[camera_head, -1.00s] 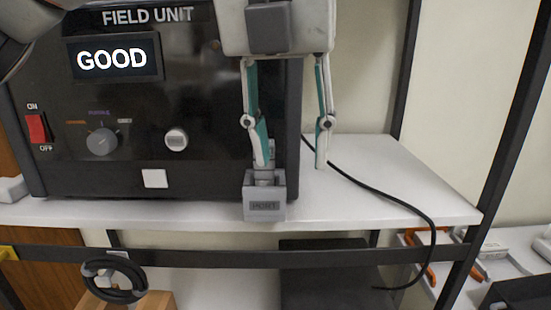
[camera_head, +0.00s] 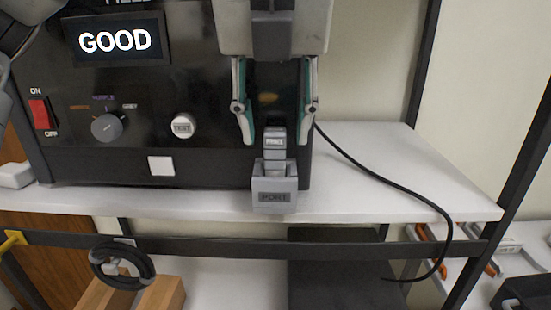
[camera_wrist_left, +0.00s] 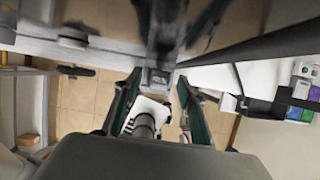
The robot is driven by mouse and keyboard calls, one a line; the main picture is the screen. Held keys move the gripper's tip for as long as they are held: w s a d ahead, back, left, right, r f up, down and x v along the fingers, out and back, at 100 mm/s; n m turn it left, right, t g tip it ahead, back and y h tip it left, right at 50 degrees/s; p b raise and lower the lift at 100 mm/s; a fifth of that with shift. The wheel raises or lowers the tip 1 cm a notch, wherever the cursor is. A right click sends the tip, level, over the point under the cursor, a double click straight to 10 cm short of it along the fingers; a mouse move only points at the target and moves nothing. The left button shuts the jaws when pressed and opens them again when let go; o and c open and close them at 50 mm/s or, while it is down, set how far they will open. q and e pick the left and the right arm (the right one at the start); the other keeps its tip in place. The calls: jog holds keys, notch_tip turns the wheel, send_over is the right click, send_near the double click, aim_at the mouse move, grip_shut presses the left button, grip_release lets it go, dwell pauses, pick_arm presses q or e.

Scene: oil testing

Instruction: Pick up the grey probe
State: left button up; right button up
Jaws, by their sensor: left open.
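The grey probe (camera_head: 275,141) stands upright in the grey holder marked PORT (camera_head: 274,190), at the lower right front of the black field unit (camera_head: 225,170). My left gripper (camera_head: 276,141) is open and points down from above. Its two fingers are spread, one on each side of the probe's top, with gaps visible between fingers and probe. My right gripper is not in view.
The unit's screen (camera_head: 115,40) reads GOOD. It carries a red switch (camera_head: 40,113), a knob (camera_head: 107,127) and a TEST button (camera_head: 183,126). The white shelf (camera_head: 400,180) is clear on the right except for a black cable (camera_head: 380,190). A black coil (camera_head: 122,268) hangs below.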

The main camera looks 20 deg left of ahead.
pick_arm(q)
jog(key=shift+w+a+f, duration=0.1)
jog(key=shift+f, duration=0.2)
grip_shut()
